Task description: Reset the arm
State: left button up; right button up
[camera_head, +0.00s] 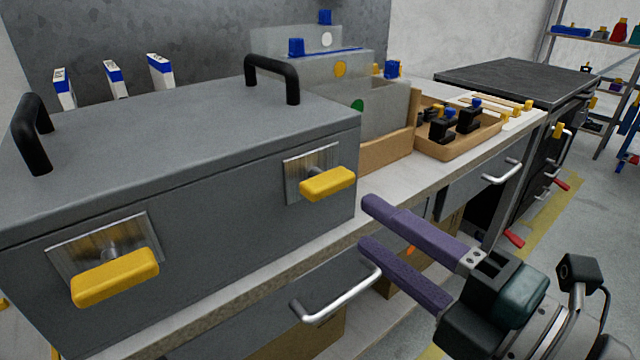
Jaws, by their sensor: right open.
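My right gripper (366,223) comes in from the lower right. Its two purple fingers are spread apart with nothing between them. The fingertips are in front of the bench edge, just right of the big grey box (190,195), and appear near the drawer handle (338,298) below in the picture. Whether they touch anything is hard to tell, but I see no contact. My left gripper does not show.
The grey box has yellow latches (328,184) and black handles (272,78). Grey bins (385,108) and a wooden tray (460,150) with black parts stand behind it on the bench (425,180). A dark cabinet (515,80) is farther back. Open floor (590,215) lies right.

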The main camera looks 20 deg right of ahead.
jog(key=shift+v, duration=0.8)
jog(key=s+d+r+m+g+h+p, duration=0.2)
jog(key=d+r+m+g+h+p, duration=0.45)
jog(key=m+p, duration=0.6)
jog(key=s+a+r+m+g+p, duration=0.4)
jog(key=s+r+m+g+p, duration=0.4)
jog(key=s, duration=0.5)
notch_tip(320, 180, up, 37)
jog(key=t+p, duration=0.1)
jog(key=p, duration=3.6)
jog(key=shift+d, duration=0.3)
